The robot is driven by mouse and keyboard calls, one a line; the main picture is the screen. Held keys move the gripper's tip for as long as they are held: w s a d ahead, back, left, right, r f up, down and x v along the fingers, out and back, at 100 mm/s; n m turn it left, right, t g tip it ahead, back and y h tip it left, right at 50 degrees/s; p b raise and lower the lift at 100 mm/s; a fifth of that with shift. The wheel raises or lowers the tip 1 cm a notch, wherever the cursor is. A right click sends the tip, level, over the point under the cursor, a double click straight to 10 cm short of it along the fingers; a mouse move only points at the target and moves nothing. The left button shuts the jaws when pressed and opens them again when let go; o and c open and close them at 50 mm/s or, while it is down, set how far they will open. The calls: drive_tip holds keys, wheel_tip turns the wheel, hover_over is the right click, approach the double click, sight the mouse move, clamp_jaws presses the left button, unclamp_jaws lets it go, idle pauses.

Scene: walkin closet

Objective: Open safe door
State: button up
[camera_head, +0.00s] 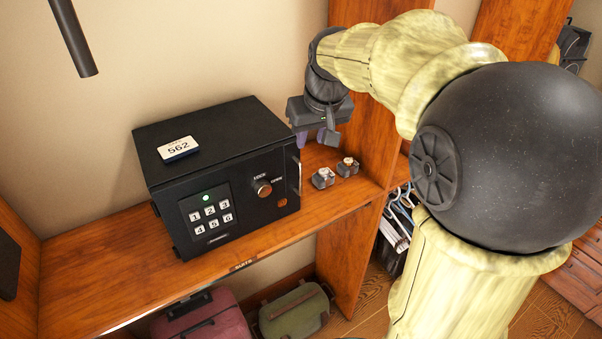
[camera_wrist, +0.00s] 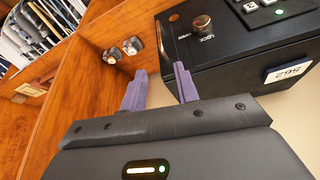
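The black safe (camera_head: 270,128) stands on a wooden shelf. Its front door (camera_head: 235,238) carries a numbered keypad (camera_head: 212,212) with a lit green light and a round knob (camera_head: 263,187) by the words LOCK and OPEN. A thin upright metal strip shows at the front's right edge; I cannot tell if the door is slightly ajar. My gripper (camera_head: 322,137) is beside the safe's right side, above the shelf, with its purple fingers pointing down. In the wrist view my gripper (camera_wrist: 159,82) is open and empty, with one finger close to the safe (camera_wrist: 222,70).
A white tag reading 562 (camera_head: 178,149) lies on the safe. Two small items (camera_head: 323,178) (camera_head: 347,166) sit on the shelf (camera_head: 110,260) right of the safe. An upright wooden panel (camera_head: 365,125) stands behind my gripper. Bags (camera_head: 205,318) lie below; shelf space left of the safe is clear.

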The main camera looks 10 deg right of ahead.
sight(301, 172)
drive_tip(key=p+x, duration=0.4)
drive_tip(key=x, duration=1.3)
drive_tip(key=shift+w+f, duration=0.1)
drive_tip(key=shift+f, duration=0.15)
drive_tip(key=shift+c, duration=0.2)
drive_tip(key=shift+w+d, duration=0.1)
drive_tip(key=shift+w, duration=0.05)
clamp_jaws()
